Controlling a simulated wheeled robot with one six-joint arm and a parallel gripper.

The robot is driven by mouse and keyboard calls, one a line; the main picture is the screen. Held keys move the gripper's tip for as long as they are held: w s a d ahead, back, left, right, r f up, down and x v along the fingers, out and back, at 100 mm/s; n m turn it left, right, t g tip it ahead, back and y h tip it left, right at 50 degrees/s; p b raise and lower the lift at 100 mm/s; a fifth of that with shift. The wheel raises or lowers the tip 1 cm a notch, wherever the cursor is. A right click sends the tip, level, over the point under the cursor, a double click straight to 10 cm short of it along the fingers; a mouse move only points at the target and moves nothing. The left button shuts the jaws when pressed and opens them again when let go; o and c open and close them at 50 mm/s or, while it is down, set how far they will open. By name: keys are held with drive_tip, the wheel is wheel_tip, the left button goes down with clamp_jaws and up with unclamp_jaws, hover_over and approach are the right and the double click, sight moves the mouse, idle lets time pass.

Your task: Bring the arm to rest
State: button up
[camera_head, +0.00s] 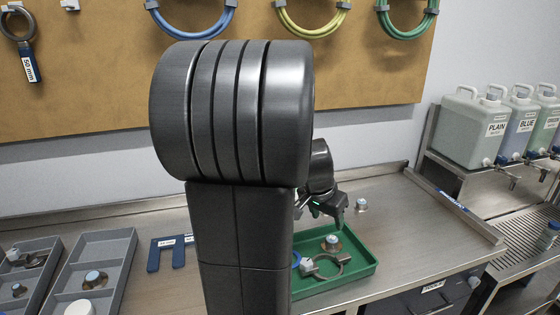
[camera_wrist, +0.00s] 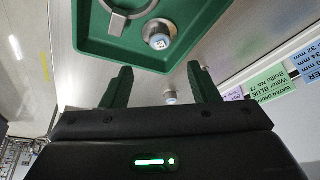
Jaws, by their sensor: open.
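My gripper (camera_head: 332,208) hangs over the back right part of the green tray (camera_head: 365,268) in the head view, with nothing held. In the wrist view my gripper (camera_wrist: 160,88) shows two green fingers spread wide apart, with empty space between them. The green tray (camera_wrist: 185,58) lies beyond the fingertips there. My dark arm stands in the middle of the head view and hides part of the bench and the left part of the tray.
The tray holds a ring clamp (camera_head: 326,267) and a capped fitting (camera_head: 332,243). A small capped piece (camera_head: 361,206) stands on the bench behind the tray. Grey bins (camera_head: 98,262) stand at left. Jugs (camera_head: 474,128) stand on a shelf at right. The bench right of the tray is clear.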

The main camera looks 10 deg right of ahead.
sight(332, 240)
drive_tip(key=x, duration=1.1)
drive_tip(key=shift+f+b, duration=0.2)
drive_tip(key=shift+b, duration=0.15)
wheel_tip(332, 240, up, 2)
drive_tip(key=shift+r, duration=0.55)
drive_tip(key=shift+f, duration=0.15)
